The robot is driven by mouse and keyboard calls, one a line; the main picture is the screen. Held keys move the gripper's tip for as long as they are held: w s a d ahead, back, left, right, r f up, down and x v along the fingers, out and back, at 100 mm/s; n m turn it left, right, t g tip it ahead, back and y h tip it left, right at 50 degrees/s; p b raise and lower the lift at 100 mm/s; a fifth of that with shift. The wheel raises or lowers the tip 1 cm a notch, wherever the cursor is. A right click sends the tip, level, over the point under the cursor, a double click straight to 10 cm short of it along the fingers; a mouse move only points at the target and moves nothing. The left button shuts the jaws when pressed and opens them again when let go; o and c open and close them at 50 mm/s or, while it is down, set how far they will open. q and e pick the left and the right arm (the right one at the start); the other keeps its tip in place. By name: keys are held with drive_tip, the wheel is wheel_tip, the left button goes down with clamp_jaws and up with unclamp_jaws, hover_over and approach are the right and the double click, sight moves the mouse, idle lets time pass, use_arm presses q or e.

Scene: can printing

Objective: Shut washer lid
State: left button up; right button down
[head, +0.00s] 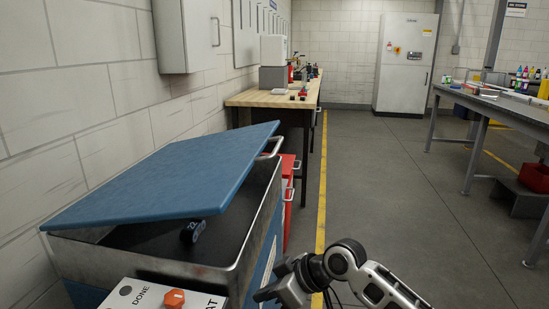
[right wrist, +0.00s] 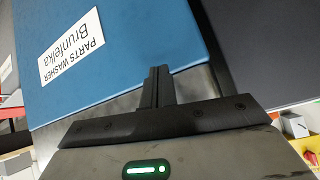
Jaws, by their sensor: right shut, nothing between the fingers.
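The parts washer is a steel-rimmed tub (head: 222,281) on a blue body at the lower left of the head view. Its blue lid (head: 165,180) is partly open and tilted, with a gap above the near and right rim that shows the dark inside. A small dark cylindrical object (head: 193,231) shows in that gap. My right gripper (head: 264,293) is low beside the washer's right side, below the rim and apart from the lid. In the right wrist view its fingers (right wrist: 157,86) are shut and empty, in front of a blue panel (right wrist: 115,45) labelled "PARTS WASHER". My left gripper is out of view.
A control box (head: 150,294) with an orange knob (head: 174,299) stands at the washer's near side. A red cabinet (head: 287,190) and a wooden workbench (head: 262,97) are behind it along the wall. The floor (head: 390,190) to the right is clear up to a grey table (head: 500,104).

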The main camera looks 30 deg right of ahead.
drive_tip(key=w+d+r+n+t+y, duration=0.1)
drive_tip(key=w+d+r, duration=0.3)
drive_tip(key=r, duration=0.5)
drive_tip(key=w+d+r+y, duration=0.1)
drive_tip(key=w+d+r, duration=0.35)
drive_tip(key=r, duration=0.55)
wheel_tip(320, 180, up, 11)
drive_tip(key=t+y+p, duration=0.2)
drive_tip(key=p, duration=0.1)
hover_over(272, 154)
wheel_tip(272, 154, down, 3)
drive_tip(key=shift+f+n, duration=0.1)
drive_tip(key=shift+n, duration=0.2)
drive_tip(key=shift+s+d+f, duration=0.15)
drive_tip(key=shift+s+f, duration=0.1)
drive_tip(key=shift+f, duration=0.1)
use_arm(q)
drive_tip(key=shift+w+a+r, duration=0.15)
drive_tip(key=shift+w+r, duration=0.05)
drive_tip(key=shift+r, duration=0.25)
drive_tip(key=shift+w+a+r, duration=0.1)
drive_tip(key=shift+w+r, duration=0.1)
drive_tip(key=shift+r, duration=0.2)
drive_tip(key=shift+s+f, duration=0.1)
